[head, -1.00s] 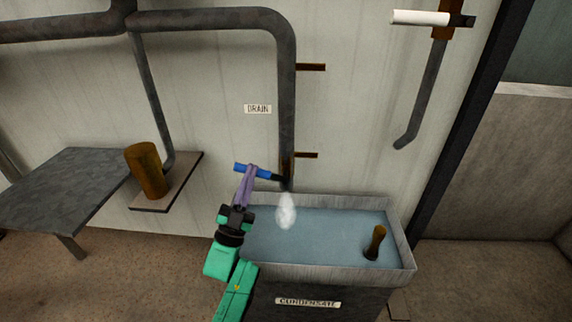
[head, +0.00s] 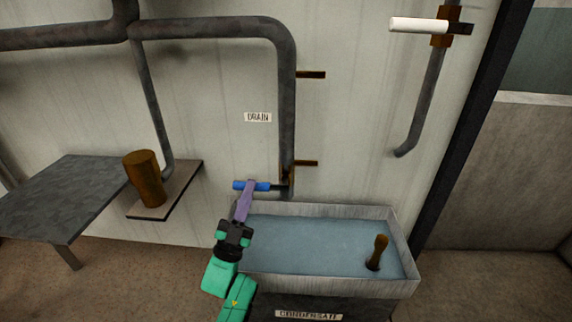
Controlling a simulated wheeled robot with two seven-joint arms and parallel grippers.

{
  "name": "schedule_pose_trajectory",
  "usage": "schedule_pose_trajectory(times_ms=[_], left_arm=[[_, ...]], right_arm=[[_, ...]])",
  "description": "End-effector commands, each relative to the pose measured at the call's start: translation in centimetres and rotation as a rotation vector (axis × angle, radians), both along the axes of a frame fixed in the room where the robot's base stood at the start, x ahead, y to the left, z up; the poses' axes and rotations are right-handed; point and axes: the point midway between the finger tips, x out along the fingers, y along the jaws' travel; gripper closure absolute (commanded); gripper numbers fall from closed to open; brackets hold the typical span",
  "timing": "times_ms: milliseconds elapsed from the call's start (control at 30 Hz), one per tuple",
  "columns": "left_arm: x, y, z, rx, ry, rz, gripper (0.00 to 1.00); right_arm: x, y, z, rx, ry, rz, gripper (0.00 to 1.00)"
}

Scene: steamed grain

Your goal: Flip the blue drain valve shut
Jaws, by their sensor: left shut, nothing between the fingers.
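The blue drain valve handle (head: 262,186) sticks out to the left from the lower end of the drain pipe (head: 287,110), above the tank's back left rim. It lies about level. My left gripper (head: 249,187) has purple fingers, shut with nothing between them. Its tips overlap the middle of the handle in the picture; whether they touch it I cannot tell. A "DRAIN" label (head: 257,117) is on the wall above. No white puff shows below the pipe. My right gripper is not in view.
A condensate tank (head: 408,267) of water stands below the valve, with a brown post (head: 377,252) in it. A white-handled valve (head: 418,25) is at upper right. A small shelf (head: 185,185) with a brown cylinder (head: 144,178) and a grey table (head: 65,190) are left.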

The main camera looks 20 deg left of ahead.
Motion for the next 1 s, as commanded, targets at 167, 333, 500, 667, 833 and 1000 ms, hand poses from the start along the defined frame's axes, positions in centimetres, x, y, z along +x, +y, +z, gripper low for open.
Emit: schedule_pose_trajectory(times_ms=[167,333,500,667,833,1000], left_arm=[[0.1,0.0,-0.5,-0.001,0.012,0.001,1.00],[-0.6,0.1,-1.0,0.000,0.014,0.001,1.00],[-3.9,0.5,-0.8,0.001,0.009,0.002,1.00],[-7.9,1.1,-0.8,0.000,0.007,0.001,1.00],[-11.3,1.6,-0.8,0.001,0.004,0.001,1.00],[-12.8,1.8,-0.8,0.001,0.000,0.001,1.00]], right_arm=[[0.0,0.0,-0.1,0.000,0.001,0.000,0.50],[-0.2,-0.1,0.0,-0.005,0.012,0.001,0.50],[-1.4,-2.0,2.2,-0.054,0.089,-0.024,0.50],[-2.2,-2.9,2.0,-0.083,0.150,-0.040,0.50],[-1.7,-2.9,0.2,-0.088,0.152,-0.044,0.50],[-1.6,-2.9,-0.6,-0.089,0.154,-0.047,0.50]])
